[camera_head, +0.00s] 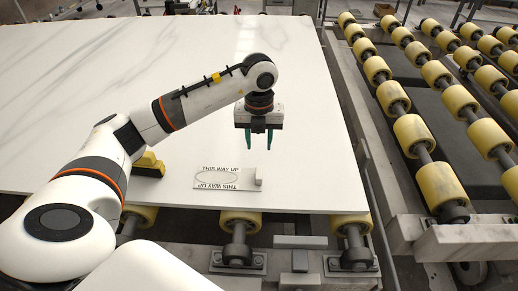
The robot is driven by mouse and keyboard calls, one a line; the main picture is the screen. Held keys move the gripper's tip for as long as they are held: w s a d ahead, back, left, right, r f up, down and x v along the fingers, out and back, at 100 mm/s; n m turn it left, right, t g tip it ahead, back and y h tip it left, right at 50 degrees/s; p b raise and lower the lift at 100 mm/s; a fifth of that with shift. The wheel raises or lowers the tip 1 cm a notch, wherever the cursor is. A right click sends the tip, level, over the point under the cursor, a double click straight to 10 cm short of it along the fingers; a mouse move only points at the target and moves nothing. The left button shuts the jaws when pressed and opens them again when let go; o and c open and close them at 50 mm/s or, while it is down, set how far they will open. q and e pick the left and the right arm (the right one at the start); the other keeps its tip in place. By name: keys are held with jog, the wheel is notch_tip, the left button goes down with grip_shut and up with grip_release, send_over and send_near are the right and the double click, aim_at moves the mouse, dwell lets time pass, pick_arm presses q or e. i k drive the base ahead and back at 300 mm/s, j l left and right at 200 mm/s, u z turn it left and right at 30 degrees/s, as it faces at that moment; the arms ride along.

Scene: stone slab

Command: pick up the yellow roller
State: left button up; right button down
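A yellow piece with a dark base (150,163) lies on the white stone slab (200,70), left of my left gripper. My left forearm hides part of it, so I cannot tell its full shape. Many yellow rollers sit on metal shafts at the right, one of them a near roller (440,185). A few more show under the slab's front edge, such as this one (241,219). My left gripper (258,142) points down above the slab. Its two green fingers are apart with nothing between them. My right gripper is not in view.
A flat white label plate (215,179) reading "THIS WAY UP" lies on the slab just below my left gripper, with a small pale block at its right end. Metal frame rails (350,120) run along the slab's right side. The slab's far part is clear.

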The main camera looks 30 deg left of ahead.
aim_at(148, 166)
jog(key=k+l, duration=1.2)
jog(key=k, duration=0.1)
